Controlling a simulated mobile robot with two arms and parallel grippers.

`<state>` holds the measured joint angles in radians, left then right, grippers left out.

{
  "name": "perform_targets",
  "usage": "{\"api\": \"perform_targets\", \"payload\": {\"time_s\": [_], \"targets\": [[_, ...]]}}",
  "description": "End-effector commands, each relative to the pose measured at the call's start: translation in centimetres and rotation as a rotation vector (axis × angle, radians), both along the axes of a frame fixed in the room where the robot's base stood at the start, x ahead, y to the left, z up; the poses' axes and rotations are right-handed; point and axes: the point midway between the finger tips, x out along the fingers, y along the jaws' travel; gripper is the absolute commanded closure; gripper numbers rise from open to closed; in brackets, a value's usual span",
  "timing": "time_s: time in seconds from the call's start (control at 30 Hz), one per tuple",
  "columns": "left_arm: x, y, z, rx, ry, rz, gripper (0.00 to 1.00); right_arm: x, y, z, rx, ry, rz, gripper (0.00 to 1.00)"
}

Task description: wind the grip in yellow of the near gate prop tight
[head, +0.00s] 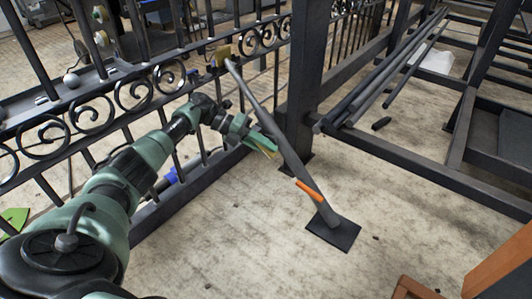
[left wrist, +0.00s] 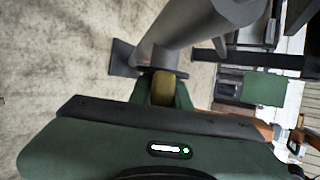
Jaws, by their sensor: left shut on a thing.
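The near gate prop (head: 264,118) is a grey tube. It slants from a yellowish bracket (head: 222,55) on the black gate down to a square dark foot plate (head: 333,232) on the floor. The yellow grip (left wrist: 163,88) sits beside the tube in the left wrist view. My left gripper (head: 266,146) is at the tube's middle, and its green fingers are shut on the yellow grip, one on each side. In the head view the fingers mostly hide this grip. An orange grip (head: 308,190) lies along the tube lower down. My right gripper is out of view.
The scrollwork gate (head: 115,100) runs behind my left arm, and a thick black post (head: 305,75) stands close behind the prop. A black frame with loose bars (head: 385,75) is at upper right. An orange-brown object (head: 505,262) is at lower right. Floor around the foot plate is clear.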

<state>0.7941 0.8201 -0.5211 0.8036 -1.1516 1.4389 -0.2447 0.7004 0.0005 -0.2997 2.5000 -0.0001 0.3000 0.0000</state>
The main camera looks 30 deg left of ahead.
Motion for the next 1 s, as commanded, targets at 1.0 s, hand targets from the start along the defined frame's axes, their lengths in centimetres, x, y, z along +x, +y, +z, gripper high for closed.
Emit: {"api": "perform_targets", "payload": {"time_s": [1.0], "targets": [[-0.1,-0.1,0.1,-0.388,0.033,-0.002,1.00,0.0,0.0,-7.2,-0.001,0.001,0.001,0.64]]}}
